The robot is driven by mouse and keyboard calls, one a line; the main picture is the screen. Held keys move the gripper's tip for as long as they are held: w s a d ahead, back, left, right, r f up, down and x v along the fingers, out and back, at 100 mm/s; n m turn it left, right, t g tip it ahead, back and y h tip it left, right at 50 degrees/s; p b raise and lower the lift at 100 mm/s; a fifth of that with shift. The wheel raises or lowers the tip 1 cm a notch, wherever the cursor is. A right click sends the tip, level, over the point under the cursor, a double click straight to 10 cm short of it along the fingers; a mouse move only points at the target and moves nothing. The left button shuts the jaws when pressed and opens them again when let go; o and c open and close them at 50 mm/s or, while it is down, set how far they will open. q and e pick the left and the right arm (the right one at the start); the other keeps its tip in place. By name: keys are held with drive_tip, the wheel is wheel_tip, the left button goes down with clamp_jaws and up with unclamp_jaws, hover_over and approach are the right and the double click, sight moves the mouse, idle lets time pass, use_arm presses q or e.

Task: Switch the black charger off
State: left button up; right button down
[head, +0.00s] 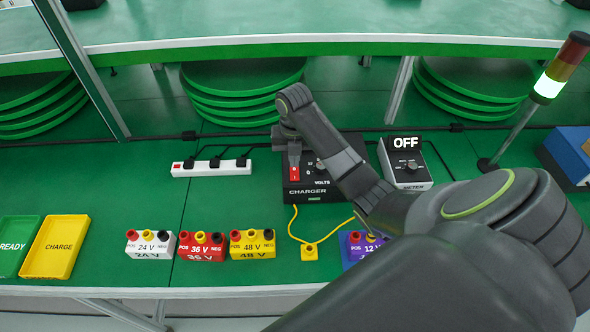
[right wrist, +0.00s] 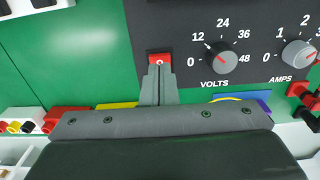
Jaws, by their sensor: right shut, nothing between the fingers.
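The black charger (head: 330,194) stands on the green table, with its VOLTS knob (right wrist: 222,58) and AMPS knob (right wrist: 299,54) in the right wrist view. Its red rocker switch (head: 294,173) is at the left of the panel; in the right wrist view the switch (right wrist: 159,57) shows a 0 mark above my fingertips. My right gripper (head: 293,152) is shut and empty, its fingertips (right wrist: 158,69) at the switch. I cannot tell whether they touch it. The fingers hide the lower part of the switch in the right wrist view. My left gripper is not in view.
A meter reading OFF (head: 405,165) stands right of the charger, a white power strip (head: 211,167) left. Red (head: 202,249), yellow (head: 252,247) and purple 12 V (head: 358,248) batteries stand in front. Yellow leads run from the charger. A signal tower (head: 548,85) rises at right.

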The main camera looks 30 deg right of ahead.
drive_tip(key=shift+f+b, duration=0.4)
drive_tip(key=shift+f, duration=0.5)
idle(0.6)
wheel_tip(320, 180, up, 7)
drive_tip(key=p, duration=0.8)
idle(0.4)
